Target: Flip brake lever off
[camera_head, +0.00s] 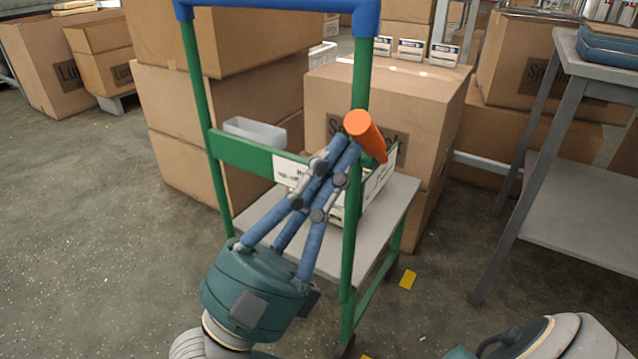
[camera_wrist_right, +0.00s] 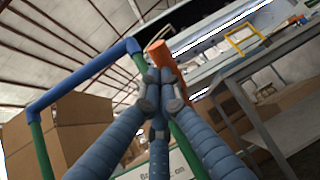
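The brake lever is an orange cylinder-shaped handle (camera_head: 367,137) at the right green post of a cart (camera_head: 193,75). It slants from upper left to lower right. It also shows just beyond my fingertips in the right wrist view (camera_wrist_right: 161,56). My right gripper (camera_head: 343,148) has its blue fingers drawn together, with the tips right beside the lever's left side. In the right wrist view the fingertips (camera_wrist_right: 160,78) meet, with the lever behind them. I cannot tell whether they touch it. A white sign (camera_head: 292,172) on the green bar is partly covered by my fingers. My left gripper is not in view.
Large cardboard boxes (camera_head: 430,95) stand behind the cart. Its grey lower shelf (camera_head: 385,210) carries a white container. A grey metal table (camera_head: 600,190) stands at the right. Floor at the left is open.

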